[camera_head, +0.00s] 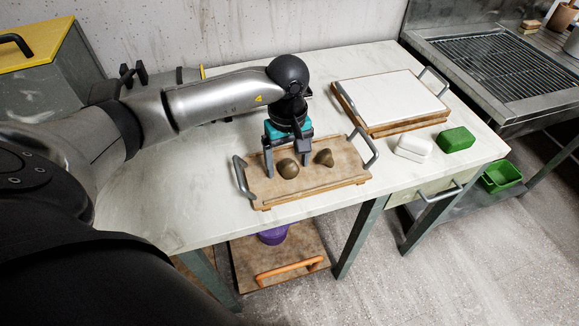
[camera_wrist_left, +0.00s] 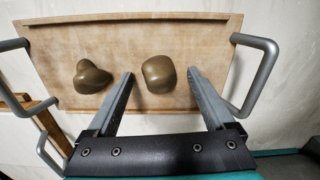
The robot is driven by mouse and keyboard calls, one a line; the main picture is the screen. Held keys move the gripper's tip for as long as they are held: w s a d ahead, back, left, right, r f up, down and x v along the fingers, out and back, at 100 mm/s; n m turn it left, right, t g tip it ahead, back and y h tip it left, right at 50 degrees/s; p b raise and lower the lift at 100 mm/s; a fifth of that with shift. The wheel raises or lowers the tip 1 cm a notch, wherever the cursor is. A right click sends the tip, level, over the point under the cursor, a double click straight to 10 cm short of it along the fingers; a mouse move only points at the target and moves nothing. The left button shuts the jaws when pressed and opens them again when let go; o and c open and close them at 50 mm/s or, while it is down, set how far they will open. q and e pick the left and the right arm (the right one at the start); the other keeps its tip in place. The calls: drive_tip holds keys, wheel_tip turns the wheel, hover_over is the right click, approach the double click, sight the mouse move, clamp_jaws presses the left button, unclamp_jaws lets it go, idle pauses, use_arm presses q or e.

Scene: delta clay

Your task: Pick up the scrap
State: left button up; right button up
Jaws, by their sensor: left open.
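Two brown-olive clay lumps sit on a wooden tray (camera_head: 335,183) with grey metal handles at both ends. The rounder lump (camera_head: 288,168) is toward the tray's left in the head view; the knobbed lump (camera_head: 324,157) is to its right. My left gripper (camera_head: 287,162) is open and points down over the tray at the rounder lump. In the left wrist view, the rounder lump (camera_wrist_left: 159,74) shows between the open fingertips (camera_wrist_left: 161,72), with no grip on it. The knobbed lump (camera_wrist_left: 92,77) lies outside the fingers. My right gripper is out of view.
Behind to the right is a white slab (camera_head: 390,98) on a wooden board with handles. A white block (camera_head: 413,148) and a green block (camera_head: 456,139) lie in front of it. The table's front left is clear. The tray's handles (camera_head: 366,147) stand up near my gripper.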

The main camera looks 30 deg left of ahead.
use_arm(q)
clamp_jaws()
idle(0.7)
